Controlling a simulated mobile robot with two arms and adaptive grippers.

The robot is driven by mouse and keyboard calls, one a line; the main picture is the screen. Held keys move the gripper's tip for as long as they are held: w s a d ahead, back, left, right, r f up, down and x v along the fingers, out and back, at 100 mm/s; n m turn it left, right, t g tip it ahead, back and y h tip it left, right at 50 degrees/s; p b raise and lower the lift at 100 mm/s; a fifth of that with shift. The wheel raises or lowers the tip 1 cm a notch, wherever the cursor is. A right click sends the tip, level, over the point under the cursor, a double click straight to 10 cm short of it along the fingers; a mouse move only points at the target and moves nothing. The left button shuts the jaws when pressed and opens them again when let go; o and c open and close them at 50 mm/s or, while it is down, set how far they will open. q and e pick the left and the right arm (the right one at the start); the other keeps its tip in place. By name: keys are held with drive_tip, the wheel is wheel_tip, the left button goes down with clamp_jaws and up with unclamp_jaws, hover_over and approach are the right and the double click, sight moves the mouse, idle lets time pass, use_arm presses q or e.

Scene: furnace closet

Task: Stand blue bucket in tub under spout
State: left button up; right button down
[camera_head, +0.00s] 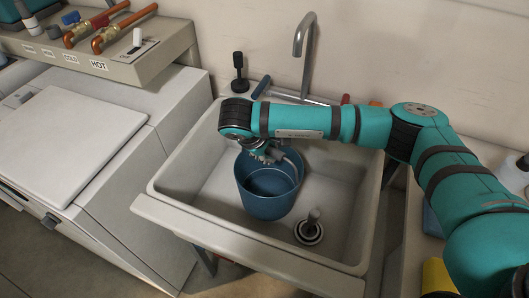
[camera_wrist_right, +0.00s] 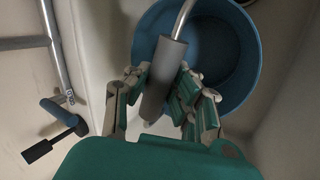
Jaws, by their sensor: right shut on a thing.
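The blue bucket (camera_head: 268,204) is upright inside the pale tub (camera_head: 180,213), left of the tub's drain. I cannot tell whether its base touches the tub floor. The curved metal spout (camera_head: 305,45) rises at the tub's back edge, behind and a little right of the bucket. My right gripper (camera_head: 266,153) is over the bucket's back rim, partly hidden by its own arm. In the right wrist view, the right gripper (camera_wrist_right: 158,92) is shut on the grey grip (camera_wrist_right: 163,80) of the bucket's handle, with the bucket (camera_wrist_right: 222,50) beyond. My left gripper is not in view.
A drain with an upright plug (camera_head: 311,229) is in the tub's front right. A black-handled tool (camera_head: 239,75) stands at the back left rim. A white-lidded machine (camera_head: 65,140) is at left, below a shelf with copper pipes (camera_head: 110,30). A yellow object (camera_head: 437,275) lies at right.

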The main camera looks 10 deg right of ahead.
drive_tip(key=w+d+f+b, duration=0.2)
drive_tip(key=w+d, duration=0.2)
drive_tip(key=d, duration=0.1)
idle(1.0)
drive_tip(key=shift+f+b, duration=0.65)
drive_tip(key=c, duration=1.1)
unclamp_jaws()
drive_tip(key=v, duration=1.2)
